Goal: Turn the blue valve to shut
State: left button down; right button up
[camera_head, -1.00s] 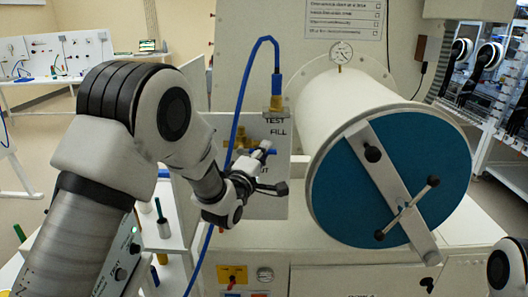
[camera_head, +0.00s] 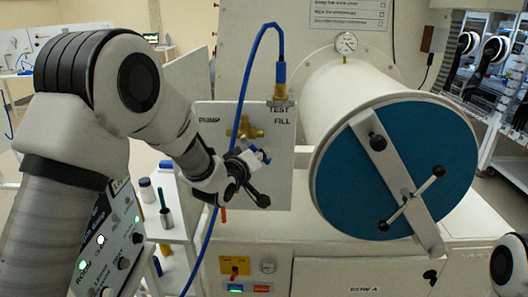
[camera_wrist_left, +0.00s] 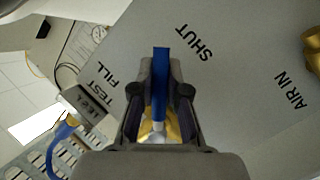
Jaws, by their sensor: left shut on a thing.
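The blue valve's lever (camera_head: 264,155) is on a white panel (camera_head: 281,180) left of the large cylinder. My left gripper (camera_head: 256,168) is at the valve and covers part of it. In the left wrist view the blue lever (camera_wrist_left: 160,80) stands between the two fingers of my left gripper (camera_wrist_left: 160,92), which is shut on it. The lever's tip sticks out past the fingers, left of the printed word SHUT. Brass of the valve body (camera_wrist_left: 172,132) shows below. My right gripper is not in view; only a part of my right arm shows at the lower right.
A blue hose (camera_head: 241,90) loops from a brass fitting (camera_head: 281,102) on the panel and hangs down behind my left wrist. The white cylinder with a blue door (camera_head: 340,185) and crossbar is close on the right. A side shelf with bottles (camera_head: 165,216) stands below my left arm.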

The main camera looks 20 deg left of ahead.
pick_arm(q)
jog(key=shift+s+a+f+m+g+y+p, duration=0.1)
jog(key=shift+s+a+f+m+g+y, duration=0.15)
jog(key=shift+a+m+g+y, duration=0.55)
jog(key=shift+s+a+f+m+g+y+p, duration=0.15)
jog(key=shift+a+f+m+y, duration=0.3)
jog(key=shift+m, duration=0.8)
jog(key=shift+s+a+f+m+g+y+p, duration=0.15)
jog(key=shift+a+m+g+y, duration=0.25)
jog(key=shift+a+m, duration=0.5)
jog(key=shift+s+d, duration=0.1)
jog(key=shift+d, duration=0.1)
jog(key=c, duration=1.2)
grip_release()
jog(key=shift+o, duration=0.2)
jog(key=a+v, duration=0.1)
jog(key=v, duration=1.1)
jog(key=shift+d, duration=0.5)
